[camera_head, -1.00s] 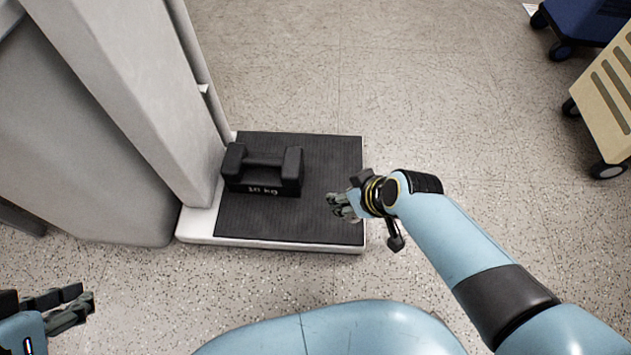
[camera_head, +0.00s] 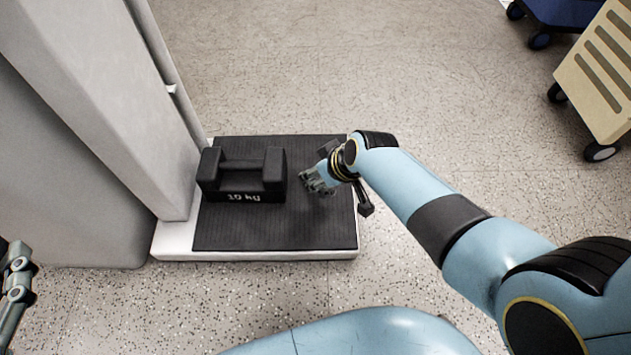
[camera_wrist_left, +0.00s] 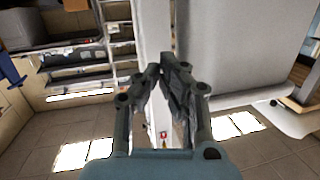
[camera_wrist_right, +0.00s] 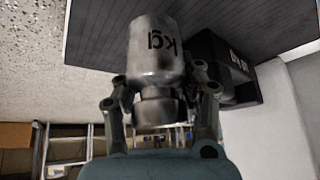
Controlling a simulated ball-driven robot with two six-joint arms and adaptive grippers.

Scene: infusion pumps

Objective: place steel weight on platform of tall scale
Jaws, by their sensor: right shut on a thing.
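The tall scale has a grey column (camera_head: 95,75) and a low platform (camera_head: 280,236) with a black ribbed mat and white edge. My right gripper (camera_head: 317,181) is over the right part of the platform in the head view. My left gripper (camera_wrist_left: 160,68) is shut and empty, at the left edge in the head view (camera_head: 14,280).
A black 10 kg block with a handle (camera_head: 243,178) sits on the platform's left part, beside the column. A beige slatted cart (camera_head: 600,80) and a blue wheeled base (camera_head: 570,10) stand at upper right. Speckled floor (camera_head: 430,90) behind the platform is clear.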

